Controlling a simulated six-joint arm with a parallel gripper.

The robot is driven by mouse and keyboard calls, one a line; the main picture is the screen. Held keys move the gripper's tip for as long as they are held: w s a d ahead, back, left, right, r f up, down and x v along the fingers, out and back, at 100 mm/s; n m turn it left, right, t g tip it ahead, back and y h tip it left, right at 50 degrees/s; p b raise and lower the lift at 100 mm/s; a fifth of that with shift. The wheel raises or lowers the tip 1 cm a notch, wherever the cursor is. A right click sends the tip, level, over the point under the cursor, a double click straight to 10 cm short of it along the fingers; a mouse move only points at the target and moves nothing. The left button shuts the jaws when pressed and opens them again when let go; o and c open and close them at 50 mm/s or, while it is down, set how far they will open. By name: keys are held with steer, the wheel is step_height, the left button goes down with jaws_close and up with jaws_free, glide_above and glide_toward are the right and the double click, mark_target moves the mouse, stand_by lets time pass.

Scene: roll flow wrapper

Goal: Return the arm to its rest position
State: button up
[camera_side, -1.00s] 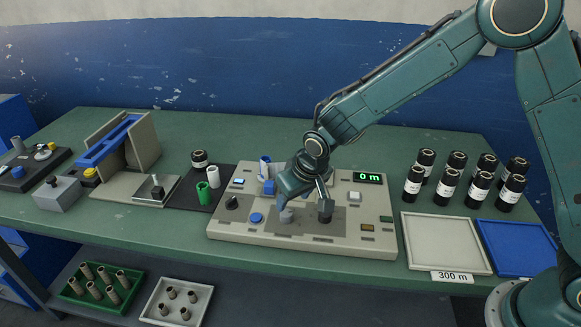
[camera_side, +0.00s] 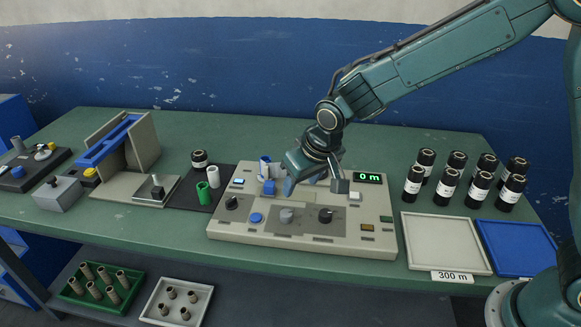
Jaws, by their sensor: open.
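My gripper (camera_side: 315,188) is open and empty, raised above the back part of the beige control panel (camera_side: 225,252). Its two fingers are apart, one at the left and one at the right. Below it on the panel are a grey knob (camera_side: 287,215) and a black knob (camera_side: 325,215), both clear of the fingers. Another black knob (camera_side: 232,202) and a blue button (camera_side: 257,218) are at the panel's left. The green display (camera_side: 368,178) reads 0 m. My arm reaches in from the upper right.
Several black bottles with white labels (camera_side: 447,187) stand at the right, behind a white tray (camera_side: 440,243) and a blue tray (camera_side: 515,247). A dark mat (camera_side: 190,188) holds a green and a white roll. A blue-topped fixture (camera_side: 110,140) stands at the left.

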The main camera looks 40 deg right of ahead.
steer(key=s+d+r, duration=0.6)
steer(key=s+r, duration=0.1)
steer(key=s, duration=0.2)
steer(key=s+d+r, duration=0.7)
steer(key=s+r, duration=0.1)
steer(key=s, duration=0.1)
steer(key=s+d+t, duration=0.1)
steer(key=s, duration=0.9)
steer(key=shift+d+f, duration=0.3)
steer(key=shift+d, duration=0.1)
steer(key=shift+w, duration=0.15)
